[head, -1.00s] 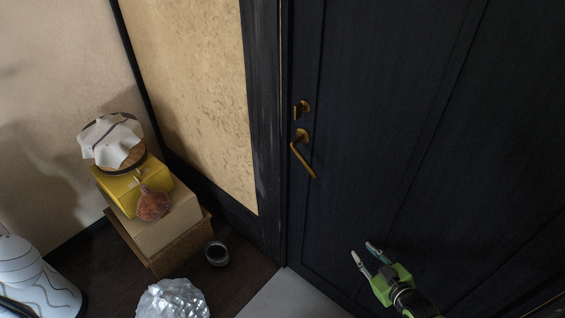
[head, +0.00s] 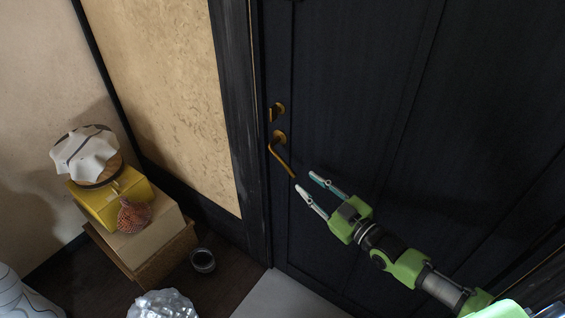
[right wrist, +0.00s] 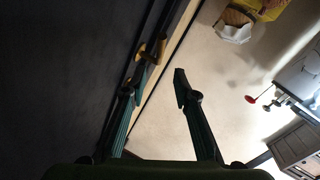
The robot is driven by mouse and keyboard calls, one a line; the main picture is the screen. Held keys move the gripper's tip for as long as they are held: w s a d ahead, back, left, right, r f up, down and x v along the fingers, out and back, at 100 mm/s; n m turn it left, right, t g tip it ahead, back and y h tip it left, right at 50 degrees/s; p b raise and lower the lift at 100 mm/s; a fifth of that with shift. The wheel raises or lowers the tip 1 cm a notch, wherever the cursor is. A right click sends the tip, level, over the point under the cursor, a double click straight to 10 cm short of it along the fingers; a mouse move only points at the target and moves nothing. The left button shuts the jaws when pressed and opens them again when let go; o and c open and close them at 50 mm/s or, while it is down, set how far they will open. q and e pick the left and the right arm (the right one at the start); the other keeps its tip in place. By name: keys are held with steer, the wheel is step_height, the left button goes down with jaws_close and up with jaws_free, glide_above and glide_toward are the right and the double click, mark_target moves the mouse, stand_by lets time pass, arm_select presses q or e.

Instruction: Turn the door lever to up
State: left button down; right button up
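The brass door lever (head: 282,157) is on the left side of the dark door (head: 350,90). Its handle slopes down to the right from its round rose. A smaller brass lock piece (head: 276,111) sits just above it. My right gripper (head: 306,181) is open and empty, just right of and below the lever's free end, fingers pointing up and left. In the right wrist view, the brass lever (right wrist: 151,50) shows beyond the left fingertip of my open right gripper (right wrist: 163,82). I cannot tell whether that fingertip touches it. My left gripper is out of view.
Left of the door frame (head: 238,120) stand stacked boxes (head: 150,240) with a cloth-draped round object (head: 88,155) on top. A dark cup (head: 202,260) and a crumpled silvery object (head: 162,304) are near the floor. A pale mat (head: 285,298) lies before the door.

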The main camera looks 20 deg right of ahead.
mark_target(286, 165)
steer(key=x, duration=1.1)
steer(key=shift+w, duration=0.25)
jaws_close()
